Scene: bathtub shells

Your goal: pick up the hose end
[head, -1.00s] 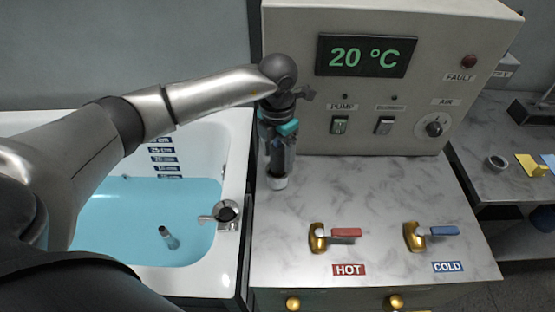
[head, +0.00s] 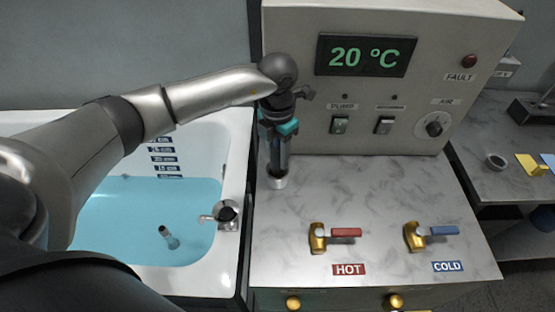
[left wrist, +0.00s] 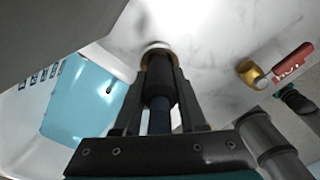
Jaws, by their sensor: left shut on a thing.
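The hose end (left wrist: 160,85) is a dark cylinder with a brass-coloured band and a pale ring at its far end, seen in the left wrist view. It sits between the fingers of my left gripper (left wrist: 157,75), which is shut on it. In the head view my left gripper (head: 278,165) points down at the back left of the marble counter, just in front of the control cabinet. A pale ring (head: 277,183) shows at counter level below the fingers. Most of the hose end is hidden by the gripper in the head view. My right gripper is not in view.
The control cabinet (head: 370,120) stands close behind the gripper. Hot (head: 345,233) and cold (head: 443,231) tap levers stand at the counter's front. The middle counter is clear.

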